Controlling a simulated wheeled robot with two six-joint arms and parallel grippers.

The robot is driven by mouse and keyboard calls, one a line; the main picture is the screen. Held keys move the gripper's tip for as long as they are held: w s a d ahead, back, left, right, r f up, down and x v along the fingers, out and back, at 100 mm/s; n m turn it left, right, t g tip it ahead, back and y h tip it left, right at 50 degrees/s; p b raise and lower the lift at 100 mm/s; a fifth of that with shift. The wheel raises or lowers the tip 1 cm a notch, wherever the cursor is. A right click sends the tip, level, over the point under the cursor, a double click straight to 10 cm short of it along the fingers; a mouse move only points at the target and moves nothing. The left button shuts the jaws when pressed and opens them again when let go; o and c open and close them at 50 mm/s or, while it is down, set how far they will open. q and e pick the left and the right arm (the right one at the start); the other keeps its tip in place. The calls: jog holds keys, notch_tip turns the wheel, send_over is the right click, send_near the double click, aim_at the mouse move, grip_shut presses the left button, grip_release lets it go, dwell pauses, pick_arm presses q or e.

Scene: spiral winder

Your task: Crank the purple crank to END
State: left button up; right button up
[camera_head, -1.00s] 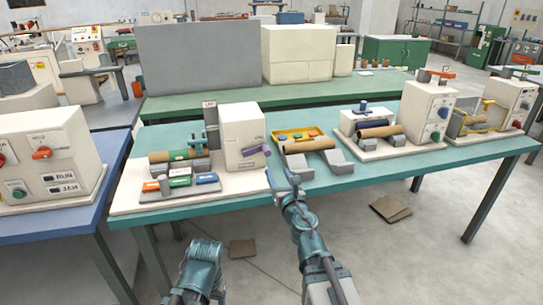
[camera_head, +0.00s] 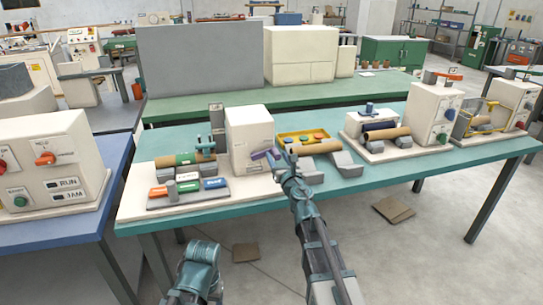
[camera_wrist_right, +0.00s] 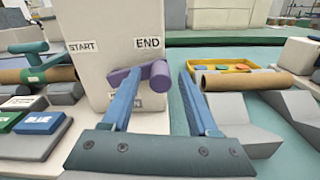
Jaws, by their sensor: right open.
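The purple crank (camera_wrist_right: 127,80) is on the front of the cream machine box (camera_head: 247,130). In the right wrist view its round knob (camera_wrist_right: 160,73) points right, just below the END label (camera_wrist_right: 148,43). The START label (camera_wrist_right: 82,46) is to the left. The crank also shows in the head view (camera_head: 264,153). My right gripper (camera_wrist_right: 160,82) is open, with a finger on each side of the knob. I cannot tell whether either finger touches it. Another label below the crank is partly hidden by the left finger. My left gripper's fingers do not show.
A tube with a teal handle (camera_head: 205,144) lies left of the box. Colored blocks (camera_head: 188,186) sit in front. A yellow tray (camera_head: 303,138) and brown tube (camera_head: 316,147) on grey supports are close on the right. More machines stand farther right on the teal table (camera_head: 255,205).

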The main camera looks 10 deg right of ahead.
jog(key=shift+w, duration=0.6)
grip_shut()
dwell(1.0)
